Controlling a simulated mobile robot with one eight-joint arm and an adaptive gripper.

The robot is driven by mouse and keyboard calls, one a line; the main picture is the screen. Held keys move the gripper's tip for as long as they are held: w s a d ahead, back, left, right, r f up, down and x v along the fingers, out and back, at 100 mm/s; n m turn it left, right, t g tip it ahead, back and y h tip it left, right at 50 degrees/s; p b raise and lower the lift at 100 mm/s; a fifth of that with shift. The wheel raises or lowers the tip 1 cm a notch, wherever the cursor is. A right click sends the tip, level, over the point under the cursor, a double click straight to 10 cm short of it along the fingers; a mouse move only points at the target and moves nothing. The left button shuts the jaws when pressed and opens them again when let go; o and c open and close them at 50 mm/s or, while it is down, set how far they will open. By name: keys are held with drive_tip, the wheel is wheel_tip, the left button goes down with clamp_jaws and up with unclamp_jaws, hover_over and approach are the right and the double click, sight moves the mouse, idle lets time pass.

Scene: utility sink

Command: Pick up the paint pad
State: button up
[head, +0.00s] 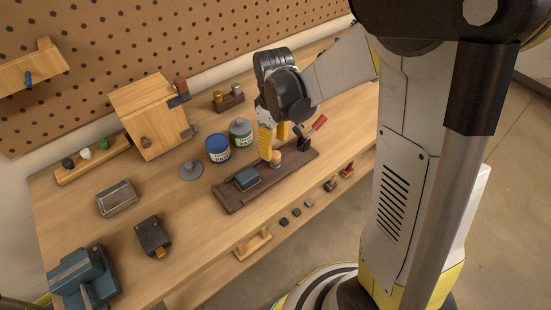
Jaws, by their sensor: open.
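A long dark wooden tray (236,205) lies on the workbench. A blue-grey rectangular block (247,179) rests on its left half; it may be the paint pad, but I cannot tell for sure. My gripper (274,150) points down over the middle of the tray, its yellow fingers apart and open. A small round tan piece (276,160) stands beside and partly behind the near finger; whether they touch is unclear. The blue block is to the left of my gripper, clear of the fingers.
A red-handled clamp (312,130) stands on the tray close right of my gripper. Blue (218,149) and green (241,132) cans stand just behind the tray. A wooden box (145,113), metal tin (117,198) and blue-grey vise (82,278) are leftward. Small items line the front edge.

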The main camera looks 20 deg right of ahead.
sight(276, 154)
drive_tip(key=f+b, duration=0.1)
drive_tip(key=f, duration=0.3)
drive_tip(key=f+b, duration=0.1)
drive_tip(key=f, duration=0.1)
drive_tip(key=shift+s+d+b, duration=0.1)
drive_tip(key=shift+s+b, duration=0.15)
drive_tip(key=shift+b, duration=0.05)
drive_tip(key=shift+r, duration=0.15)
drive_tip(key=c, duration=1.2)
